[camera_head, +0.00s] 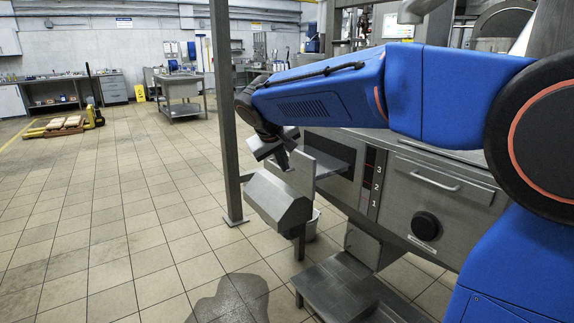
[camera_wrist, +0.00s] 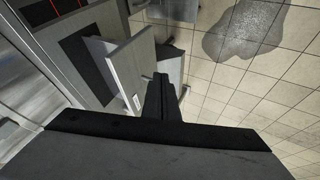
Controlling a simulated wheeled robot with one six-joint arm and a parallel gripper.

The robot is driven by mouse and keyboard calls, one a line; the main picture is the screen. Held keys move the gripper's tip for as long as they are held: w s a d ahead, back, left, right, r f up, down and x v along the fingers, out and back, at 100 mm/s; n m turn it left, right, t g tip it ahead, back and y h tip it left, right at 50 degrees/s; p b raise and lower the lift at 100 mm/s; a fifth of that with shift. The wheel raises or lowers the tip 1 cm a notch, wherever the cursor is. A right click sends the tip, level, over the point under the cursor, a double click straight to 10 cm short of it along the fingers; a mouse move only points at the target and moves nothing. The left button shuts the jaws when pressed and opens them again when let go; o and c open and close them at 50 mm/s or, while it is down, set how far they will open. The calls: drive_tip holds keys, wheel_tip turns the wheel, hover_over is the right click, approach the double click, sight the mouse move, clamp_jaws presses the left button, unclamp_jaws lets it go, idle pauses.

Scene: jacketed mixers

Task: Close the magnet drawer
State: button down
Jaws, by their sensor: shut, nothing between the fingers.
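The magnet drawer (camera_head: 303,172) stands out from the front of the steel machine, left of the 3-2-1 markings. Its upright grey front plate is apart from the machine face. In the wrist view the drawer's plate (camera_wrist: 128,70) is a pale panel with a small label near its lower edge, and a dark gap shows behind it. My gripper (camera_head: 285,161) is at the outer side of the plate. In the wrist view my gripper's dark fingers (camera_wrist: 161,80) are together and empty, close beside the plate. I cannot tell whether they touch it.
A sloped metal box (camera_head: 277,204) sits just outside the drawer plate. A steel post (camera_head: 227,120) stands to the left. A low metal step (camera_head: 340,288) lies below, near a dark wet patch (camera_head: 230,299). The tiled floor on the left is largely clear.

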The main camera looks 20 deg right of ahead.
sight(342, 164)
drive_tip(key=shift+w+d+f, duration=0.9)
drive_tip(key=shift+d+f, duration=0.2)
drive_tip(key=shift+w+d+f, duration=0.9)
drive_tip(key=shift+d+f, duration=0.2)
drive_tip(key=shift+f, duration=0.05)
drive_tip(key=shift+w+d+f, duration=0.9)
drive_tip(key=shift+d+f, duration=0.2)
drive_tip(key=w+d, duration=0.2)
drive_tip(key=d, duration=0.4)
drive_tip(key=w+d, duration=0.1)
drive_tip(key=d, duration=0.4)
drive_tip(key=w+d, duration=0.2)
drive_tip(key=d, duration=0.4)
drive_tip(key=shift+w+d, duration=0.3)
drive_tip(key=shift+w+d+r, duration=0.1)
drive_tip(key=shift+w+d, duration=0.15)
drive_tip(key=shift+d, duration=0.35)
drive_tip(key=shift+d, duration=0.1)
